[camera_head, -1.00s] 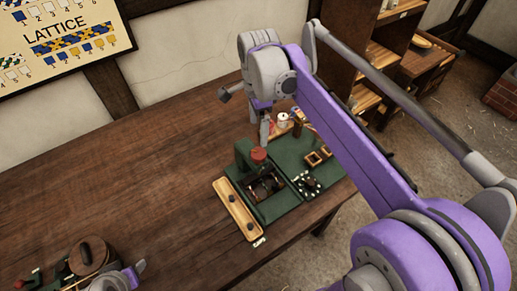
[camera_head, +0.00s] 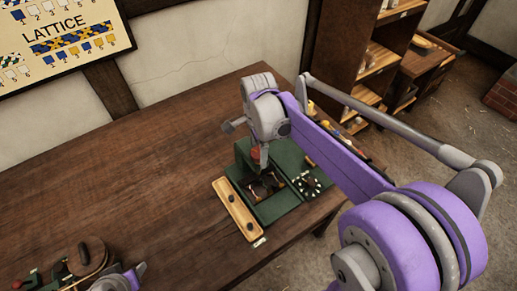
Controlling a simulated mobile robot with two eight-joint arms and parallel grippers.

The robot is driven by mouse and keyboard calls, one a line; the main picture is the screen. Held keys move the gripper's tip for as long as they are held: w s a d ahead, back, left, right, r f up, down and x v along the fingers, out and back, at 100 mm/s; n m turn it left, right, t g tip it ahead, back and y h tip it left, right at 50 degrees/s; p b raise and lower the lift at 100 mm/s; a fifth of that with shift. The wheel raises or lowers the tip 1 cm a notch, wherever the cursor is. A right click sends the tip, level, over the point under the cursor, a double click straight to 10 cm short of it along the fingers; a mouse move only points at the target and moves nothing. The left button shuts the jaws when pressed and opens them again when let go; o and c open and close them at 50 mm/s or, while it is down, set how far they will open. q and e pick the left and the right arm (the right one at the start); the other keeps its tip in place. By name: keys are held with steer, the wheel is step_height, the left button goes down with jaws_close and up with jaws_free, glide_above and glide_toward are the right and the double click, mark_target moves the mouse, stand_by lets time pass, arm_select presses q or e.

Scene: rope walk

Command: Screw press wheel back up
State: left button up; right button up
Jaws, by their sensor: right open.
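The press (camera_head: 243,153) is a dark green frame on a green base on the wooden table, in the middle of the head view. My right gripper (camera_head: 263,163) points down at the wheel and is open. It overlaps the wheel in the picture, and I cannot tell whether they touch. My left gripper (camera_head: 138,270) is partly in view at the lower left edge, and its jaw state is unclear.
A pale wooden bar with dark knobs (camera_head: 236,209) lies along the base's front left side. A dark disc with pale pegs (camera_head: 308,185) sits to the right. A round brown wooden item (camera_head: 88,256) stands at lower left. The table's left and middle are clear.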

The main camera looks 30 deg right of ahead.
steer(key=c, duration=1.4)
steer(key=shift+o, duration=0.2)
